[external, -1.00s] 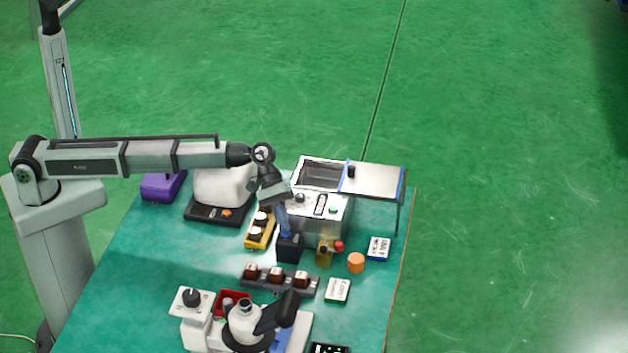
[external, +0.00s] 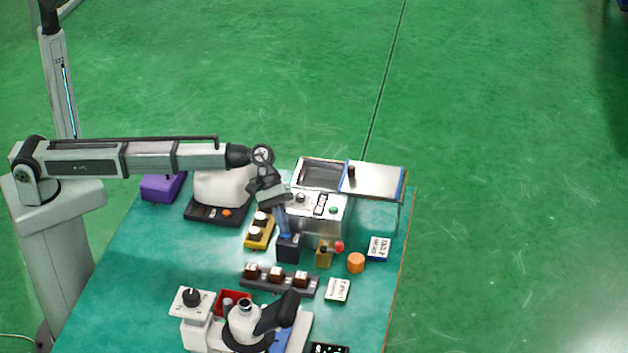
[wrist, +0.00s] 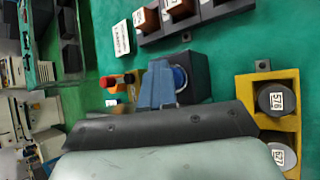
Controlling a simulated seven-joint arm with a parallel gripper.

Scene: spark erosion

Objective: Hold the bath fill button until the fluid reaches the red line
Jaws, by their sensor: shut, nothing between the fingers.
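A dark box (external: 289,249) with a round blue button (wrist: 180,78) on it stands on the green table, in front of the metal bath. My gripper (external: 284,233) points down at this box with its fingers shut and empty. In the wrist view the blue-grey fingers (wrist: 158,86) overlap the button's edge; whether they press it I cannot tell. The bath (external: 322,175) has an open dark basin and a raised side plate. A narrow upright gauge (external: 321,203) is on its front panel. The fluid level and red line are too small to make out.
A yellow box with two round buttons (external: 260,230) stands left of the dark box. A yellow valve block with a red knob (external: 325,252) and an orange cylinder (external: 356,263) stand to its right.

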